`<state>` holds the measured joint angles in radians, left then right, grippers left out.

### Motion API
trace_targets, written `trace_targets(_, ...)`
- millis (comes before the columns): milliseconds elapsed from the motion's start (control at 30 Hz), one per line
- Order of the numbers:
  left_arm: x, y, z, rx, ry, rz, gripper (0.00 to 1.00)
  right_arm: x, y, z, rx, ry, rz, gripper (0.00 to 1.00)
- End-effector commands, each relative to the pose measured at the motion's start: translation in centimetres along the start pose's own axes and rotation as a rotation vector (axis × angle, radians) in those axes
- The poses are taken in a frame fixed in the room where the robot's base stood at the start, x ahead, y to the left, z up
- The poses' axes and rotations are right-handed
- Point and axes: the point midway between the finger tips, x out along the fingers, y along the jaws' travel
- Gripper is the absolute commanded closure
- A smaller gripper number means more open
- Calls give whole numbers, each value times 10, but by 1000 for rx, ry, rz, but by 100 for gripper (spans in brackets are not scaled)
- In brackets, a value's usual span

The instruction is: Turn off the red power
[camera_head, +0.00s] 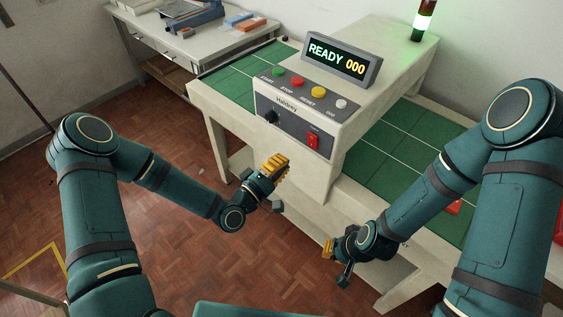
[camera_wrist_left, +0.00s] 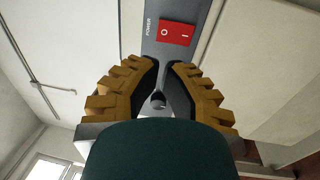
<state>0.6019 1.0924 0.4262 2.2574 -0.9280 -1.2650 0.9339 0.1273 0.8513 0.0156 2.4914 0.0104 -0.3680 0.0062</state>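The red power switch (camera_head: 313,141) sits on the grey front panel of the white control box, at the lower right of the panel. In the left wrist view the switch (camera_wrist_left: 177,33) lies beyond the fingertips, with O and I marks and a POWER label beside it. My left gripper (camera_head: 276,166) is in front of the box, below and left of the switch, apart from it. In the left wrist view its yellow fingers (camera_wrist_left: 167,66) have a narrow gap between their tips and hold nothing. My right gripper (camera_head: 335,262) is low near the bench's front; its fingertips are unclear.
A display (camera_head: 341,60) reads READY 000. A signal tower (camera_head: 423,20) glows green. Green mats (camera_head: 400,140) cover the bench. Open floor lies below the left arm.

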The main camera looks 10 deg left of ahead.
Motion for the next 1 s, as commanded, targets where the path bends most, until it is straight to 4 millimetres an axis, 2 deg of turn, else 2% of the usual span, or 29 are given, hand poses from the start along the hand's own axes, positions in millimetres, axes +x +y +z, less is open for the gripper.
trace_targets(300, 64, 0, 1, 1, -1, 2, 100, -2, -1, -1, 1, 3, 0, 100)
trace_targets(500, 94, 1, 1, 0, -1, 2, 100, -4, -1, -2, 1, 4, 0, 100)
trace_targets(700, 107, 0, 0, -1, 0, 0, 100, -4, -2, -2, 1, 5, 1, 100)
trace_targets(1000, 108, 0, 0, -1, 0, 0, 100, -4, -2, -2, 1, 5, 0, 100)
